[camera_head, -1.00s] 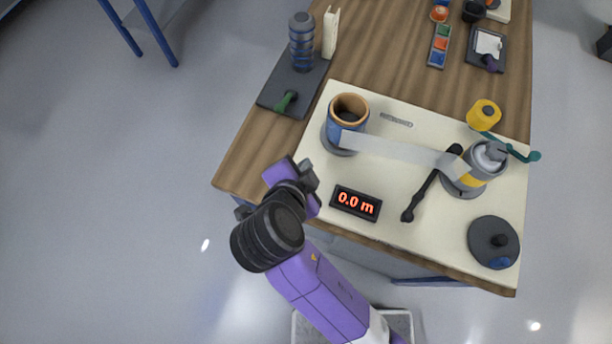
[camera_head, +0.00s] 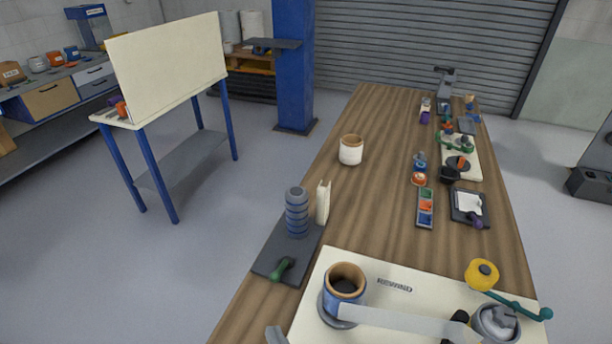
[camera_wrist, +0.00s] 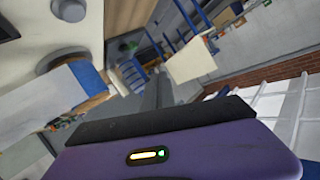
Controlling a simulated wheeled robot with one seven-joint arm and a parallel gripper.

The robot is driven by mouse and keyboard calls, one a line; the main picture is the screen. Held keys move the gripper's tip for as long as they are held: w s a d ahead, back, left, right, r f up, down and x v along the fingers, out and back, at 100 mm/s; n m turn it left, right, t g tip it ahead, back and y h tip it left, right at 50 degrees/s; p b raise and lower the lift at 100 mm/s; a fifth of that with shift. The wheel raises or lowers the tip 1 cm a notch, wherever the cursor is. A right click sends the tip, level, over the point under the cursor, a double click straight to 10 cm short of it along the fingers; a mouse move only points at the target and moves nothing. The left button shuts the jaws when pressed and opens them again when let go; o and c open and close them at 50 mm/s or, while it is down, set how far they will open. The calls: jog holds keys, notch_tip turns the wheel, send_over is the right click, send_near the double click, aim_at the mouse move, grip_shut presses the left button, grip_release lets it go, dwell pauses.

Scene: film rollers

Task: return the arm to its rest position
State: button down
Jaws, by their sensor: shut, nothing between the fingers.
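My gripper (camera_wrist: 165,120) shows in the wrist view as a black bar above a purple body with a small lit indicator. It is shut and holds nothing. In the head view only a small grey piece, likely part of my gripper, shows at the bottom edge, left of the cream board (camera_head: 312,292). The rest of my arm is outside the head view. On the board stand a blue roller with an orange-brown rim (camera_head: 345,285) and a grey roller (camera_head: 497,320). A pale strip of film (camera_head: 405,322) runs between them.
A yellow knob (camera_head: 482,273) and teal crank sit at the board's right. A dark tray (camera_head: 268,256) holds a ribbed blue-grey cylinder (camera_head: 297,212) and a green-handled tool. A white cup (camera_head: 351,150) stands farther back.

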jog(key=s+d+r+t+h+b, duration=0.1)
jog(key=s+d+h, duration=0.4)
jog(key=s+d, duration=1.8)
jog(key=shift+s+d+r+t+b, duration=0.15)
jog(key=shift+d+r+t+b, duration=0.15)
jog(key=shift+d+r+t, duration=0.55)
